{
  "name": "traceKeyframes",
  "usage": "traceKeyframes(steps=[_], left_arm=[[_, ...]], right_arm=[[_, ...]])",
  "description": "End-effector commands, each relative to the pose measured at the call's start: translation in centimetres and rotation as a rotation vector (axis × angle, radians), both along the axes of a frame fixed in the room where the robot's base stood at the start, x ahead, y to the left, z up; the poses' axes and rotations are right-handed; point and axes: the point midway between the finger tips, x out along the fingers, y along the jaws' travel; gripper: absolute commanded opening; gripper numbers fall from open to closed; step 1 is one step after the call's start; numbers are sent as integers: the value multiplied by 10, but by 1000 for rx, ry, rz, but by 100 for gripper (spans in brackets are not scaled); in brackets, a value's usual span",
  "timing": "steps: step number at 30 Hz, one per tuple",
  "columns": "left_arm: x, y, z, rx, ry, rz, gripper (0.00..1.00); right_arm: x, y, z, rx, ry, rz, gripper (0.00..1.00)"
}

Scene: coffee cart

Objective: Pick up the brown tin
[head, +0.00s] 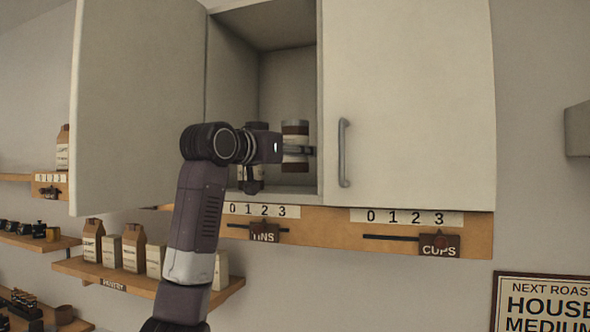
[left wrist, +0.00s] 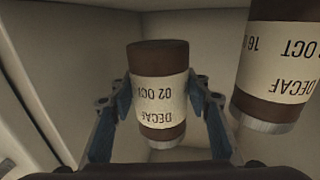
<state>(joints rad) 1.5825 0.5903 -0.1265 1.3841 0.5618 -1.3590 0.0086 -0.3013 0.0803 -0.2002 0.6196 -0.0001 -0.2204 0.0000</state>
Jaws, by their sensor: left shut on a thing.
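A brown tin (head: 295,131) with a cream label and pale metal end is in the open cabinet. In the left wrist view the brown tin (left wrist: 158,60) shows upside down, its label reading "DECAF 02 OCT". My left gripper (head: 300,151) reaches into the cabinet from the left and is shut on this tin, one finger on each side. The fingers also show in the left wrist view (left wrist: 160,103). A second brown tin (left wrist: 280,65), also labelled DECAF, stands beside it, apart from the fingers; in the head view my gripper mostly hides it. My right gripper is not in view.
The open cabinet door (head: 138,110) stands left of my arm. The closed right door (head: 415,100) has a vertical handle (head: 344,152). Below are sliders marked TINS (head: 264,237) and CUPS (head: 438,247), and a shelf of paper bags (head: 133,247).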

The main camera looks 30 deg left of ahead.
Motion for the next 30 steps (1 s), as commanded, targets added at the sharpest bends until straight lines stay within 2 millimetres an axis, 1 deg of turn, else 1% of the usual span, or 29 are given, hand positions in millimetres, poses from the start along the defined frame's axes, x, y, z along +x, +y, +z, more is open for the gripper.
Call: traceKeyframes(steps=[1,6,9,12,15,18,21,25,30], left_arm=[[-2,-1,19,-2,-10,-3,10],[-2,-1,67,-2,-8,-2,10],[-2,-1,93,-2,-7,-3,10],[-2,-1,114,-1,-5,-2,10],[-2,-1,131,-1,-6,-2,10],[-1,-1,144,0,-5,-2,10],[-1,0,152,0,-5,0,10],[-1,0,157,1,-4,0,10],[-1,0,158,2,-5,0,10]], right_arm=[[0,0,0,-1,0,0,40],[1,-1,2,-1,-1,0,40],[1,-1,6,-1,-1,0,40],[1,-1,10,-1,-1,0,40],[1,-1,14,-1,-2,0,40],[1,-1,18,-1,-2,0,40],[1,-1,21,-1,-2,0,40],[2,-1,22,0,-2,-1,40],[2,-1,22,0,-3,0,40]])
